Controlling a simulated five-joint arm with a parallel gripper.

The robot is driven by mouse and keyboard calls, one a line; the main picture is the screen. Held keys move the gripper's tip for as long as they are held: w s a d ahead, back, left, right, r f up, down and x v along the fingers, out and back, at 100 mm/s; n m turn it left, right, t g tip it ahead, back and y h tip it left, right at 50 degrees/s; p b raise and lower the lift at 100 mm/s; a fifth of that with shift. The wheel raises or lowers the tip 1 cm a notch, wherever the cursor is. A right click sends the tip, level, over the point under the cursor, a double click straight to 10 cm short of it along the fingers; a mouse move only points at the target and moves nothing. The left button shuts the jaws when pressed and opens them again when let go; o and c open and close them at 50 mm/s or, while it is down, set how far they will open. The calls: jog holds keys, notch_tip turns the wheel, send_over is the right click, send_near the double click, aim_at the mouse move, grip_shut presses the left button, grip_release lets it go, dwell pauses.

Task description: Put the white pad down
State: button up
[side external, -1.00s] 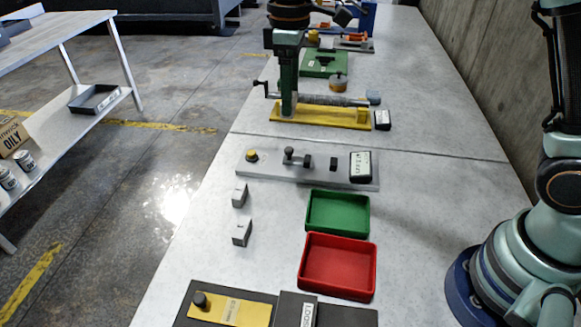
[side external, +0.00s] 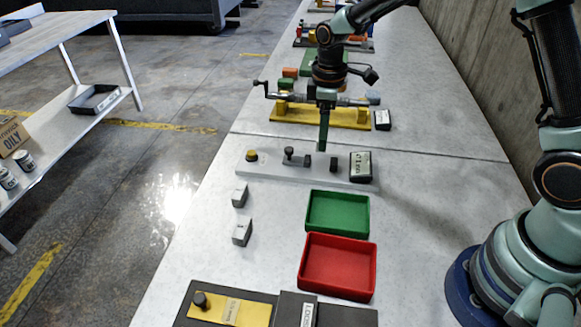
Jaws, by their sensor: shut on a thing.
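My gripper (side external: 322,148) points straight down above the bench, between the yellow-based crank fixture and the grey plate (side external: 228,168). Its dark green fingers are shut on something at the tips. The white pad cannot be made out by itself; at this size the held thing is mostly hidden by the fingers. The tips appear just behind the grey plate, and I cannot tell their exact height. The plate carries a yellow knob (side external: 251,155), a dark-knobbed post (side external: 290,153), a small dark block (side external: 334,164) and a black meter (side external: 360,167).
The yellow-based fixture (side external: 350,117) has a crank at its left. Nearer are a green tray (side external: 337,230), a red tray (side external: 300,270) and two small grey blocks (side external: 240,196) (side external: 242,232). A dark panel (side external: 190,312) lies at the front.

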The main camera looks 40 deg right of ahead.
jog(key=shift+f, duration=3.05)
jog(key=shift+f, duration=0.1)
jog(key=o, duration=1.4)
jog(key=shift+c, duration=0.2)
notch_tip(320, 180, up, 12)
jog(key=shift+r, duration=0.15)
jog(key=s+d+r+m+t, duration=0.2)
jog(key=s+r+m, duration=0.2)
jog(key=s, duration=0.3)
jog(key=s+d+r+m+t, duration=0.2)
jog(key=s+r+m, duration=0.3)
jog(key=s, duration=0.3)
jog(key=shift+s+d+r+t, duration=0.2)
jog(key=shift+r+t, duration=0.1)
jog(key=shift+t, duration=0.5)
